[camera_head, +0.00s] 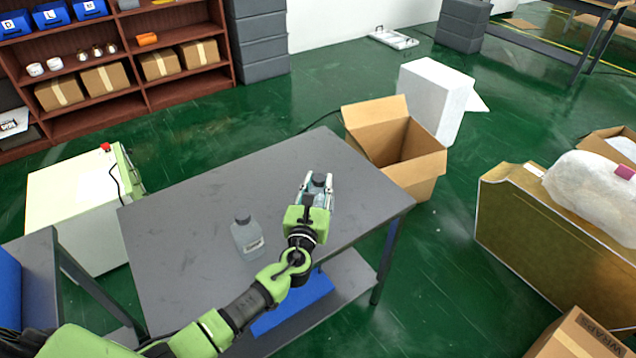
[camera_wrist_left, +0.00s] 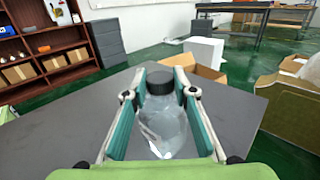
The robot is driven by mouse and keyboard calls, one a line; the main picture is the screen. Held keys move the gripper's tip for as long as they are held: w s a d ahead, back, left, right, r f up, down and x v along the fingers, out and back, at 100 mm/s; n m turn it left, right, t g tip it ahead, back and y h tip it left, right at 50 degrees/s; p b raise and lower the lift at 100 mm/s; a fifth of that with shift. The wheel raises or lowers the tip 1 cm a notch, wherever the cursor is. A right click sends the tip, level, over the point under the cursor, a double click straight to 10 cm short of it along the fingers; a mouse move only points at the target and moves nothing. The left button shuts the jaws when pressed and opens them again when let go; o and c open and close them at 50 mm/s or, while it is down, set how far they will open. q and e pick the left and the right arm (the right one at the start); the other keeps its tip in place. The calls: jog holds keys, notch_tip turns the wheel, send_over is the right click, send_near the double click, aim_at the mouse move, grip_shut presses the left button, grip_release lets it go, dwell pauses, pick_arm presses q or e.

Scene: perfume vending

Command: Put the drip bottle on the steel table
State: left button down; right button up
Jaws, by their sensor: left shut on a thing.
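My left gripper (camera_head: 317,186) is over the right part of the grey steel table (camera_head: 185,240). It is shut on a clear bottle with a dark cap (camera_head: 319,181). In the left wrist view the bottle (camera_wrist_left: 165,125) stands upright between the two fingers of the gripper (camera_wrist_left: 160,110). Whether its base touches the table is hidden. A second translucent bottle with a grey cap and a label (camera_head: 247,238) stands on the table to the left of the gripper. My right gripper is not in view.
An open cardboard box (camera_head: 395,150) stands beyond the table's right corner, with a white block (camera_head: 433,95) behind it. A cream cabinet (camera_head: 75,200) is at the left. A shelf with boxes (camera_head: 125,60) is at the back.

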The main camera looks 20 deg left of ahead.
pick_arm(q)
jog(key=c, duration=1.7)
grip_release()
jog(key=shift+r, duration=0.15)
jog(key=shift+s, duration=0.35)
jog(key=s, duration=0.3)
jog(key=s+d, duration=0.1)
jog(key=s, duration=0.7)
jog(key=shift+s+d, duration=0.15)
jog(key=shift+d, duration=0.1)
